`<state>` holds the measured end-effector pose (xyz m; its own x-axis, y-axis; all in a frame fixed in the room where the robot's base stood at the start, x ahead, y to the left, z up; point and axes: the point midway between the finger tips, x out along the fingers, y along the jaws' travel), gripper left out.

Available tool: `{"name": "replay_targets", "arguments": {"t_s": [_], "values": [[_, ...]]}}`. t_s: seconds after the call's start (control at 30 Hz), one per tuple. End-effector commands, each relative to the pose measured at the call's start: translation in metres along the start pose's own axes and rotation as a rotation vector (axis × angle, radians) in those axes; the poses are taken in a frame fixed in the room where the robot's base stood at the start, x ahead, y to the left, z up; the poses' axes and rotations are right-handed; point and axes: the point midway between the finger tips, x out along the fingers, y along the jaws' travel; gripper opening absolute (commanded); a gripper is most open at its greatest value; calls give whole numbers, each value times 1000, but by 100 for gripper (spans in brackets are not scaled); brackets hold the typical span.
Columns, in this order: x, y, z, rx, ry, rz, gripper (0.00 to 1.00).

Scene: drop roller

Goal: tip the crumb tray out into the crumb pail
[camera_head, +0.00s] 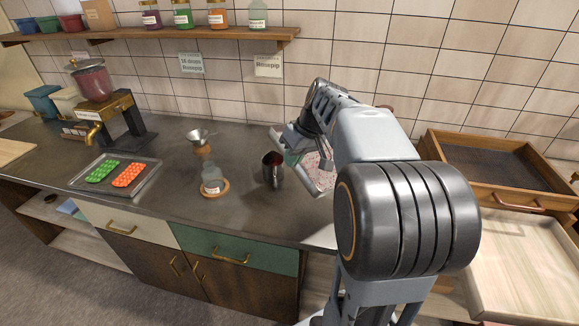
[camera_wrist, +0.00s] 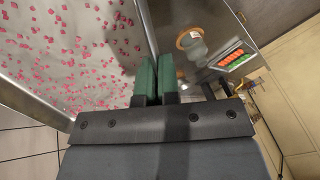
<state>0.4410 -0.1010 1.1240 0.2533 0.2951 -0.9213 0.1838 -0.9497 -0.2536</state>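The crumb tray (camera_head: 322,180) is a pale, shallow metal tray scattered with pink-red crumbs, partly hidden behind my arm. It fills the left of the wrist view (camera_wrist: 60,55). My gripper (camera_wrist: 156,75) has its two green fingers close together at the tray's side wall, one on each side of it, pinching it. In the head view my gripper (camera_head: 291,150) is at the tray's left edge. I cannot tell whether the tray rests on the counter. No crumb pail shows clearly; a reddish-brown curved edge (camera_head: 386,108) shows behind my arm.
A dark metal jug (camera_head: 272,170) and a bottle on a cork mat (camera_head: 213,182) stand left of the tray. A tray of green and orange molds (camera_head: 115,175) lies farther left. A funnel (camera_head: 198,137) stands behind. A wooden drawer box (camera_head: 490,175) stands right.

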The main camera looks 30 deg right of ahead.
Motion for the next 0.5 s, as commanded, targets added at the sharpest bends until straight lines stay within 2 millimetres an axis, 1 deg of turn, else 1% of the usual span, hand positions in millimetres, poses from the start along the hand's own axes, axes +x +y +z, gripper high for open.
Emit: {"name": "replay_targets", "arguments": {"t_s": [0.03, 0.17, 0.5], "values": [[-8, 0, -1, 3, 23, -16, 0], [-25, -2, -3, 3, 77, -63, 0], [-62, 11, 11, 5, 221, -189, 0]]}}
